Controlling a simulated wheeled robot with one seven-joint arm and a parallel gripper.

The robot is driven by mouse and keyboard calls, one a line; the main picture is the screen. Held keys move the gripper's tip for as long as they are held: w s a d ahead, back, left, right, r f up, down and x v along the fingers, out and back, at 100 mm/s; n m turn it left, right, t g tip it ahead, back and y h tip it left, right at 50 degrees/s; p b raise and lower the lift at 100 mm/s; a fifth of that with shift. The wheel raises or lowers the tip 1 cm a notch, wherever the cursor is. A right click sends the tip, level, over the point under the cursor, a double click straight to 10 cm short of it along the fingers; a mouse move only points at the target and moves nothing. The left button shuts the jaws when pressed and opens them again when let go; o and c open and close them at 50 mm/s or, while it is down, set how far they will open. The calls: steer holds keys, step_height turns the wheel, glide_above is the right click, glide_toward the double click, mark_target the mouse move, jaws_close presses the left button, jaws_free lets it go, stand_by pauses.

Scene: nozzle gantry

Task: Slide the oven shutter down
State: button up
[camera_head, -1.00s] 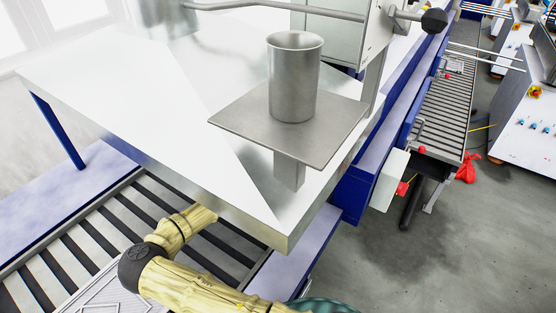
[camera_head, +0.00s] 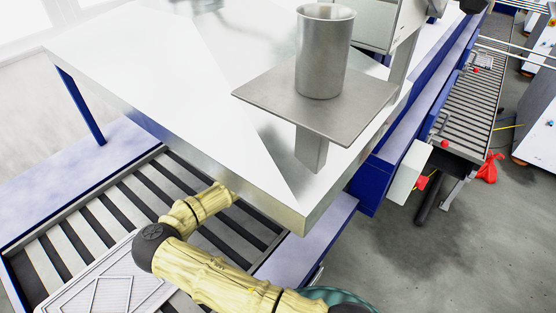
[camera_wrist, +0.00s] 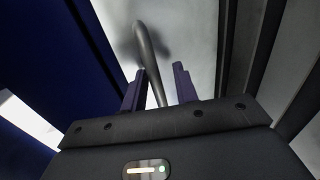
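The oven (camera_head: 160,75) is a large bright metal box over the roller conveyor, seen from above in the head view. My arm reaches in under its front edge, and my gripper is hidden there. In the wrist view my gripper (camera_wrist: 159,70) shows two dark fingers standing apart. A curved grey handle bar (camera_wrist: 146,45) runs up between the fingers, in front of a pale panel (camera_wrist: 195,35) that looks like the shutter. Whether either finger touches the bar is not clear. The shutter does not show in the head view.
A square plate (camera_head: 365,100) with a metal cylinder (camera_head: 324,60) stands on the oven top. Below is the roller conveyor (camera_head: 85,225) with a light patterned tray (camera_head: 70,297). A dark blue wall (camera_wrist: 45,70) is close on the left in the wrist view. Open floor lies right.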

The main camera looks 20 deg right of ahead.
steer(key=b+v, duration=0.4)
steer(key=v, duration=1.2)
steer(key=shift+s+a+b, duration=0.3)
steer(key=shift+s, duration=0.05)
steer(key=shift+f, duration=0.2)
